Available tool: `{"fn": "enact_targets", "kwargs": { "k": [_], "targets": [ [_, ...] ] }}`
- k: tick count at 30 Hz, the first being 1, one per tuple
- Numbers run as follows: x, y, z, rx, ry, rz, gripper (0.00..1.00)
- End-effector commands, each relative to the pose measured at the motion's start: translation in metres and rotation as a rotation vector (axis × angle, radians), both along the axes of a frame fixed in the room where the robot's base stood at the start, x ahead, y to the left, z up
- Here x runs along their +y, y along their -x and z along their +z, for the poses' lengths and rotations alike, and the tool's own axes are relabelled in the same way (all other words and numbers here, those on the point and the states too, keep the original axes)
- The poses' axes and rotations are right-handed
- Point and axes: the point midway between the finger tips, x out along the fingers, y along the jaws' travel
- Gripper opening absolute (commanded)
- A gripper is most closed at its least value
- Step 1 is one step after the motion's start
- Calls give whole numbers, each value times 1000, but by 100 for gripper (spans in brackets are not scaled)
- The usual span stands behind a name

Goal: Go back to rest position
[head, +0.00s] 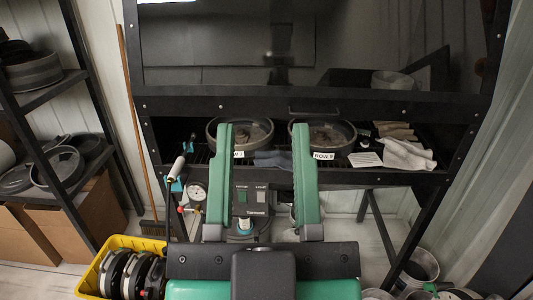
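My gripper (262,130) shows in the middle of the head view, with two long green fingers pointing away from me toward the bench. The fingers are wide apart and nothing is visibly held between them. Their base is a black plate at the bottom of the view. In the picture the fingertips overlap the inner sides of two round pans on the bench, a left pan (262,133) and a right pan (338,135). I cannot tell whether they touch. White row labels show below the pans, the left one partly hidden by a finger.
The black bench (440,178) has a dark panel above it. Pale cloths (408,154) lie at its right. A pressure gauge (197,192) and a control box (251,198) stand in front. A yellow crate (97,262) is lower left, a metal bucket (421,265) lower right, shelving at left.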

Motion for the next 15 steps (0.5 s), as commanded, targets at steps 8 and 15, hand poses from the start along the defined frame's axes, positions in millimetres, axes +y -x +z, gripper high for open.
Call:
{"fn": "enact_targets", "kwargs": {
  "k": [8,15],
  "targets": [
    [0,-1,1,3,1,0,40],
    [1,-1,87,4,1,4,40]
  ]
}}
